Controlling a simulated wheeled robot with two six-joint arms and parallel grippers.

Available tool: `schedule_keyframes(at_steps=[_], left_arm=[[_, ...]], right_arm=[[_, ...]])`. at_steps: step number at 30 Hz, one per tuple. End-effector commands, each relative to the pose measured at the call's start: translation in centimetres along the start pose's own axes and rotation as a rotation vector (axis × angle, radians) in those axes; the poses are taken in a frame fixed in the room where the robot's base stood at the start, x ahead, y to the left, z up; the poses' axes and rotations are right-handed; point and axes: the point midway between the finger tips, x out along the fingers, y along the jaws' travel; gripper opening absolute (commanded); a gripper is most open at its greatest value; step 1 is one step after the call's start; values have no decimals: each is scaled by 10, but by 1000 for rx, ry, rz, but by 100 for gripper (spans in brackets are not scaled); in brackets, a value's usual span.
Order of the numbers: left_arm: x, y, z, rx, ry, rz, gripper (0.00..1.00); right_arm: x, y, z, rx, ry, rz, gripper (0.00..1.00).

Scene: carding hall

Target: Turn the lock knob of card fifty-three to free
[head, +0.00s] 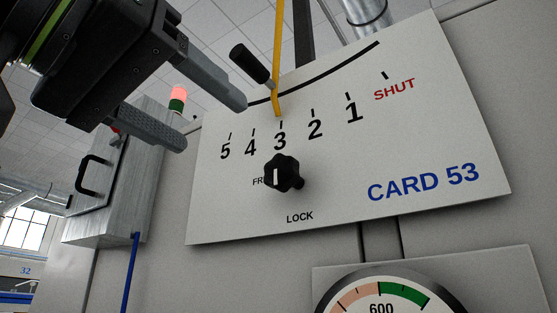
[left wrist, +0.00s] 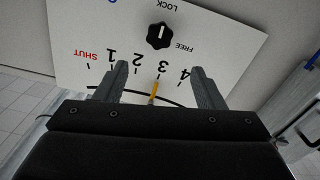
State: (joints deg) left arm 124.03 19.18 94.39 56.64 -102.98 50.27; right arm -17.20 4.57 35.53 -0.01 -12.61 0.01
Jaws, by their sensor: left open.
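The black lock knob (head: 284,173) sits on the white CARD 53 plate (head: 440,135), with FREE to its left, partly hidden by it, and LOCK below. It also shows in the left wrist view (left wrist: 159,37), where the plate appears upside down and the knob's white mark lies in line with LOCK, not FREE. My left gripper (head: 211,122) is open and empty, up and left of the knob. In the left wrist view its two fingers (left wrist: 160,68) stand apart, with the knob beyond their tips and roughly centred between them. My right gripper is not in view.
A yellow pointer (head: 278,60) with a black handle (head: 252,64) crosses the plate's top edge near the 3, close to my left finger. A grey box (head: 120,190) with a black handle stands at left. A dial gauge (head: 385,295) is below the plate.

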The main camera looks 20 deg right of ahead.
Motion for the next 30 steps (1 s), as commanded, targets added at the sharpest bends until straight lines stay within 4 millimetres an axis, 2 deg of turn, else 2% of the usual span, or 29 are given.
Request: schedule_keyframes(at_steps=[1,3,18,24,30], left_arm=[[12,1,-4,-1,-5,3,63],[26,2,-4,-2,-6,4,63],[122,1,-3,-2,-3,1,63],[141,0,-1,0,-2,1,63],[144,0,0,0,1,0,63]], right_arm=[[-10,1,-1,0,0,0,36],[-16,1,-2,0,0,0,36],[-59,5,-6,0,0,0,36],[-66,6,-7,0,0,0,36],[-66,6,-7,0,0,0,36]])
